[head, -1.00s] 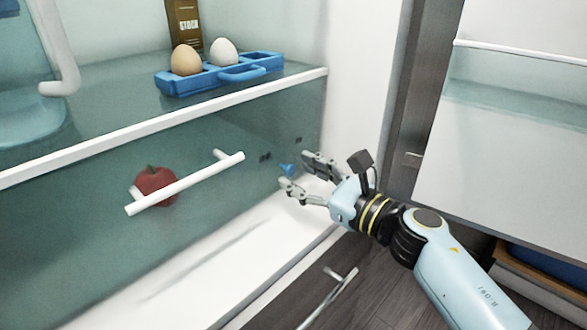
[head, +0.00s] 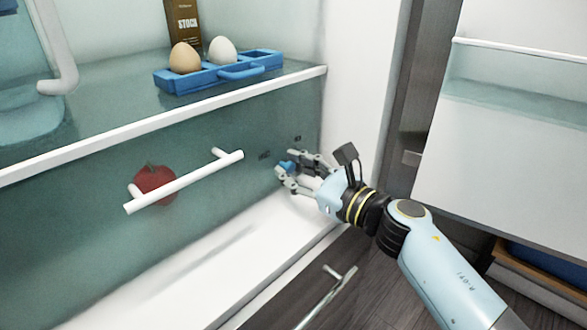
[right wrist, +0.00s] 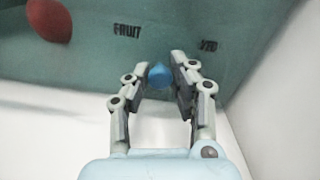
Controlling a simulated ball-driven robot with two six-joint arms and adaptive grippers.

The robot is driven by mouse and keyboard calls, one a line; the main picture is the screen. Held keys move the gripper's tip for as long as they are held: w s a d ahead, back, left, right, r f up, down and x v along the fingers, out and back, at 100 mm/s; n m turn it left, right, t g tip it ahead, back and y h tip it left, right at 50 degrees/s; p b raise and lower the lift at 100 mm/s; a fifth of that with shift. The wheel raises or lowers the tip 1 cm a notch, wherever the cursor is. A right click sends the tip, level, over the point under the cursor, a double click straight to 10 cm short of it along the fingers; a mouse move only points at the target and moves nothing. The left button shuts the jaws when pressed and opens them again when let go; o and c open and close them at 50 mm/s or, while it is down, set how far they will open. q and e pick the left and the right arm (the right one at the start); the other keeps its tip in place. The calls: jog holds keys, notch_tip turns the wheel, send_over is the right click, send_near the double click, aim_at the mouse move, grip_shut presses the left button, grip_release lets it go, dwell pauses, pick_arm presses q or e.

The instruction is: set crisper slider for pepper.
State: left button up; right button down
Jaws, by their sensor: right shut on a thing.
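The crisper slider is a small blue knob (head: 287,166) on the teal see-through drawer front (head: 210,215). In the right wrist view the knob (right wrist: 159,75) sits below and between a "FRUIT" label (right wrist: 127,31) and a second label (right wrist: 208,46) that is hard to read. My right gripper (head: 285,162) is shut on the knob, with one finger on each side of it in the right wrist view (right wrist: 164,78). A red, round, pepper-like item (head: 155,181) shows behind the drawer front at the left. My left gripper is not in view.
A white bar handle (head: 187,182) sticks out from the drawer front, left of my right gripper. A blue egg tray (head: 205,77) with two eggs stands on the shelf above. The white fridge wall (head: 355,90) is close on the right. The open door (head: 510,140) stands farther right.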

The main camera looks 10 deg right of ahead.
jog(key=w+d+b, duration=0.1)
jog(key=w+d, duration=0.1)
jog(key=d, duration=0.1)
jog(key=shift+w+d+f+b, duration=0.1)
jog(key=shift+d+f+b, duration=0.1)
jog(key=shift+b, duration=0.15)
jog(key=shift+w+d+r, duration=0.1)
jog(key=shift+d+r, duration=0.05)
jog(key=shift+r, duration=0.1)
jog(key=c, duration=1.1)
grip_release()
jog(key=shift+d, duration=0.1)
jog(key=v, duration=1.2)
